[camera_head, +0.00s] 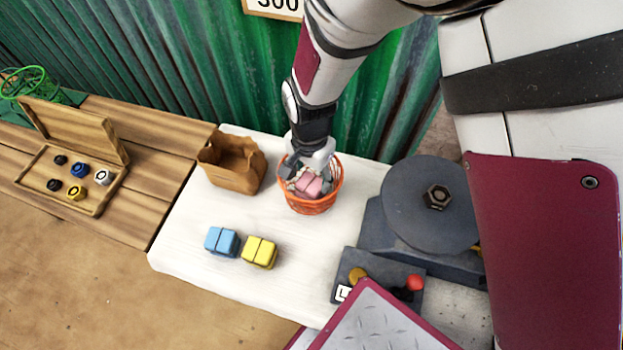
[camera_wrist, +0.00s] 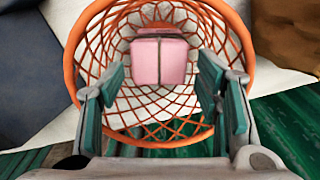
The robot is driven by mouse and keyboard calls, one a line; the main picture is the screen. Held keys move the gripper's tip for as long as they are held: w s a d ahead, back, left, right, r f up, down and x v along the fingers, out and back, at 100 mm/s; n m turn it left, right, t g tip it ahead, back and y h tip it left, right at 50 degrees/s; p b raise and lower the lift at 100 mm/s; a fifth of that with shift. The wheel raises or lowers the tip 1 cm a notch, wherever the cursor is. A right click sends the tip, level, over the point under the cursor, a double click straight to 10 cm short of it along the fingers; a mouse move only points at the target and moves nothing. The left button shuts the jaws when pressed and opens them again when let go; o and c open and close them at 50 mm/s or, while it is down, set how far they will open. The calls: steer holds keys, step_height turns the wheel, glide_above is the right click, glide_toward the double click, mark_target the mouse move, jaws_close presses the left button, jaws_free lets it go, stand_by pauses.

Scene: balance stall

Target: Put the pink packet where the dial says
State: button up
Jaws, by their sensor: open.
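The pink packet (camera_head: 308,184) is in the orange wire basket (camera_head: 318,208) on the white table. In the wrist view the pink packet (camera_wrist: 160,58) lies inside the basket (camera_wrist: 72,42), toward the far side of its opening. My gripper (camera_head: 303,176) is over the basket. In the wrist view my gripper (camera_wrist: 163,92) is open, its green-padded fingers reaching into the basket's opening on either side, with the packet beyond their tips. A dark grey scale (camera_head: 425,212) with a round plate and a bolt stands at the right. I cannot make out a dial reading.
A brown paper bag (camera_head: 233,165) stands left of the basket. A blue packet (camera_head: 221,241) and a yellow packet (camera_head: 259,252) lie in front. A wooden weights box (camera_head: 75,175) is at the left. A control box (camera_head: 378,279) with a red knob is front right. A sign reads 300.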

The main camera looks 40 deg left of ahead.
mark_target(311, 183)
step_height(311, 183, up, 7)
steer(key=w+d+r+t+y, duration=0.1)
steer(key=w+d+r, duration=0.4)
steer(key=d+r, duration=0.5)
steer(key=w+d+r+t, duration=0.1)
steer(key=w+d+r, duration=0.4)
steer(key=d+r, duration=0.5)
steer(key=s+d+r, duration=0.2)
steer(key=s+d, duration=0.2)
steer(key=d, duration=0.3)
steer(key=s+d+r+t, duration=0.1)
steer(key=s+d, duration=0.3)
steer(key=d, duration=0.4)
steer(key=s+d+r+t+h, duration=0.1)
steer(key=s+d, duration=0.3)
steer(key=d, duration=0.4)
steer(key=shift+d+r+m, duration=0.15)
steer(key=shift+r+m, duration=0.25)
steer(key=shift+r, duration=0.45)
